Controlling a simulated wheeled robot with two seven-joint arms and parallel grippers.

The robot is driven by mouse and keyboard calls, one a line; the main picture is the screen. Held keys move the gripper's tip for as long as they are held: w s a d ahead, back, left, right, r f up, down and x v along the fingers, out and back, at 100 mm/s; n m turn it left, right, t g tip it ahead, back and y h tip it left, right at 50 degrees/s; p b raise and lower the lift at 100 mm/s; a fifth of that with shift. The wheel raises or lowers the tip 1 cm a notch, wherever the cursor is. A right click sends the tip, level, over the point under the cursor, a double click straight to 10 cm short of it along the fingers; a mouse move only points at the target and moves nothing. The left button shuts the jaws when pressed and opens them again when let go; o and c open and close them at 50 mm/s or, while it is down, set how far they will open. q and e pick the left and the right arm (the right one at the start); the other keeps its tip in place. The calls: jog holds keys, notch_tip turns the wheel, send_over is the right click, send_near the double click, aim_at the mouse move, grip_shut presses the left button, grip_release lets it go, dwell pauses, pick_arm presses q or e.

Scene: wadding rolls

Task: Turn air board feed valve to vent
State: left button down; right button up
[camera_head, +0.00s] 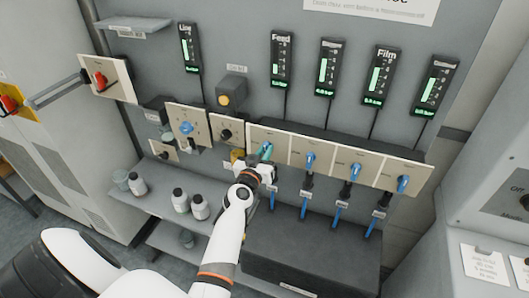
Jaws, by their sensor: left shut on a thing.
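The air board is a row of pale panels with blue valve handles on the grey wall. The Feed display (282,59) hangs above the panel (257,136) where my left gripper (264,160) is. My left gripper is shut on the blue-green valve handle (266,149) of that panel. The handle is tilted, and my fingers hide its lower part. The position labels are too small to read. My right gripper is not in view.
More blue valves (310,160) stand close to the right on adjoining panels. Bottles (181,200) stand on a shelf at the left. A dark box (310,250) sits below the valves. A red-handled switch (101,78) is at upper left.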

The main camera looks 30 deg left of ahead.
pick_arm(q)
jog(key=n, duration=0.4)
jog(key=shift+a+f, duration=0.1)
jog(key=n, duration=0.8)
jog(key=shift+a+f, duration=0.1)
jog(key=shift+f, duration=0.05)
jog(key=shift+f+n, duration=0.1)
jog(key=shift+n, duration=2)
jog(key=c, duration=1.4)
grip_release()
jog(key=shift+o, duration=0.2)
jog(key=shift+s, duration=0.1)
